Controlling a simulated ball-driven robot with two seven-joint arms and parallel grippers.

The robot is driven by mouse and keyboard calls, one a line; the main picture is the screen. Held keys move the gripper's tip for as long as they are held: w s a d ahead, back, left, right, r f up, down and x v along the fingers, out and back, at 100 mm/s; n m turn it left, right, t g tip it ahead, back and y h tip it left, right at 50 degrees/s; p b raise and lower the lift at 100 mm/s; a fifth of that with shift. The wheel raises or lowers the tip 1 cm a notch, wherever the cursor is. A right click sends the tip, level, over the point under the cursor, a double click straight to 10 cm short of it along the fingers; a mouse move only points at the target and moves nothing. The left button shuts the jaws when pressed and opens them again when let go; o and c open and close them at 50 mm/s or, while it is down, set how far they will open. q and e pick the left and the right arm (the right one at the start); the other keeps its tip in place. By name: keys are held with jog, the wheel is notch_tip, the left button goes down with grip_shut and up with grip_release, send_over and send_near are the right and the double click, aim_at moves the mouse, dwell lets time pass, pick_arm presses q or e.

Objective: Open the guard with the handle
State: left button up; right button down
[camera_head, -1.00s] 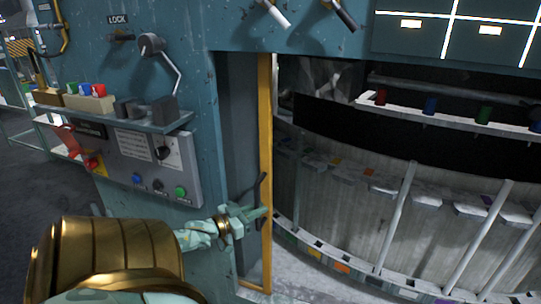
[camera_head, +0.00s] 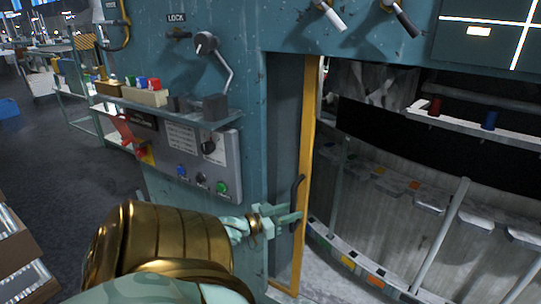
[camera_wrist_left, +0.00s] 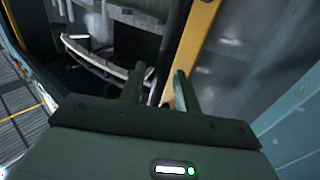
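The guard shows in the head view as a tall panel with a yellow frame (camera_head: 308,165), upright at the left side of the machine's opening. A dark curved handle (camera_head: 298,188) is on it, low down. My left gripper (camera_head: 290,214) is at the lower part of the handle, its pale green fingers pointing right. In the left wrist view the two fingers (camera_wrist_left: 160,88) are apart, with the yellow frame (camera_wrist_left: 192,50) close behind them. I cannot tell whether they touch the handle. My right gripper is in neither view.
A control panel (camera_head: 190,160) with coloured buttons and a shelf (camera_head: 185,112) with small blocks stick out left of the guard, above my left forearm. The machine's interior (camera_head: 400,220) is open to the right. Dark floor (camera_head: 60,150) is clear at the left.

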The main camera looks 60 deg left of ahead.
pick_arm(q)
jog(key=s+b, duration=0.1)
jog(key=s, duration=1.4)
jog(key=shift+s, duration=0.15)
